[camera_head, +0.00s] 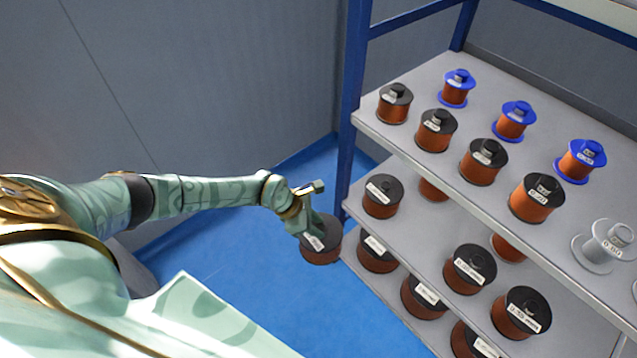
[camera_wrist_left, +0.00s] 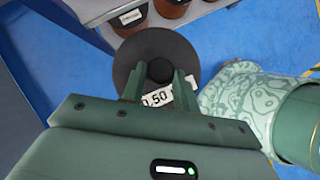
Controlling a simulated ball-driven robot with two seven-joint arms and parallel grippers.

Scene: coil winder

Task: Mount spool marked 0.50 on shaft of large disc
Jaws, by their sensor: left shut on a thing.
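A copper-wound spool with a black flange (camera_head: 321,246) hangs from my left gripper (camera_head: 312,228), in front of the lower left of the shelf rack. In the left wrist view the black flange (camera_wrist_left: 190,62) lies below the two fingers, and its white label reads 0.50. The left gripper (camera_wrist_left: 158,84) is shut on the dark knob at the spool's centre. The spool is held over the blue floor, apart from the shelf. My right gripper is not in view. The large disc and its shaft are not in view.
A blue-framed rack with grey shelves (camera_head: 400,138) fills the right side. It holds several black-flanged copper spools (camera_head: 436,131), blue-flanged spools (camera_head: 515,120) and a pale empty spool (camera_head: 606,243). The blue floor (camera_head: 225,240) left of the rack is clear up to the grey wall.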

